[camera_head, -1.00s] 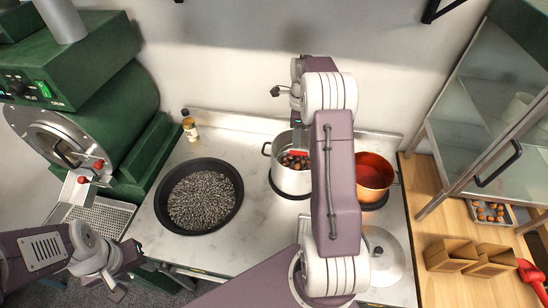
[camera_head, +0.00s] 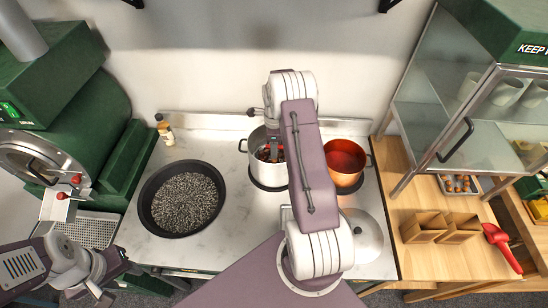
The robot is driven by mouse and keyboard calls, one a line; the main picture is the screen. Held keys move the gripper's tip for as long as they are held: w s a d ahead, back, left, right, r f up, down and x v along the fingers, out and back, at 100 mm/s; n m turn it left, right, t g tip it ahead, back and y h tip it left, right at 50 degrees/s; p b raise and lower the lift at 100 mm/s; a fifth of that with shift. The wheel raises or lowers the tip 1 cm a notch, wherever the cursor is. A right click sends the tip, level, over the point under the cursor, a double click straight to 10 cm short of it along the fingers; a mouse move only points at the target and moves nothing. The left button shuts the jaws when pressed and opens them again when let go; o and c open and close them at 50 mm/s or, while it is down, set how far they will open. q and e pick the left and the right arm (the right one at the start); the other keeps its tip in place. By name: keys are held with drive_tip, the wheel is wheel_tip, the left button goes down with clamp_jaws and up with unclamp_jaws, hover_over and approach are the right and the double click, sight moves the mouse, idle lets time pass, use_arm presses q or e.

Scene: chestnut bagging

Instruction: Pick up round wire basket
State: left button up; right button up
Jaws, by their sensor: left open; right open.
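A steel pot (camera_head: 252,169) stands at the back middle of the counter with brown chestnuts and something red in its mouth. I cannot make out a round wire basket clearly; one inside the pot would be mostly covered by my arm. My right arm reaches up across the counter and bends down over the pot. My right gripper (camera_head: 271,147) is at the pot's mouth, largely hidden by its own arm, open; whether it touches anything is unclear. My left gripper (camera_head: 103,296) is open and empty at the lower left, away from the pot.
A black pan (camera_head: 147,208) of dark pebbles lies left of the pot. A copper pot (camera_head: 346,174) stands to its right, with a silver lid (camera_head: 366,238) in front. A bottle (camera_head: 165,133) stands behind. Wooden boxes (camera_head: 424,228) and a red scoop (camera_head: 500,246) lie at right.

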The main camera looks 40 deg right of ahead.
drive_tip(key=c, duration=0.6)
drive_tip(key=shift+s+r, duration=0.1)
clamp_jaws()
drive_tip(key=shift+r, duration=0.1)
wheel_tip(320, 180, up, 9)
drive_tip(key=shift+r+b, duration=0.2)
drive_tip(key=shift+b, duration=0.95)
drive_tip(key=shift+r, duration=0.2)
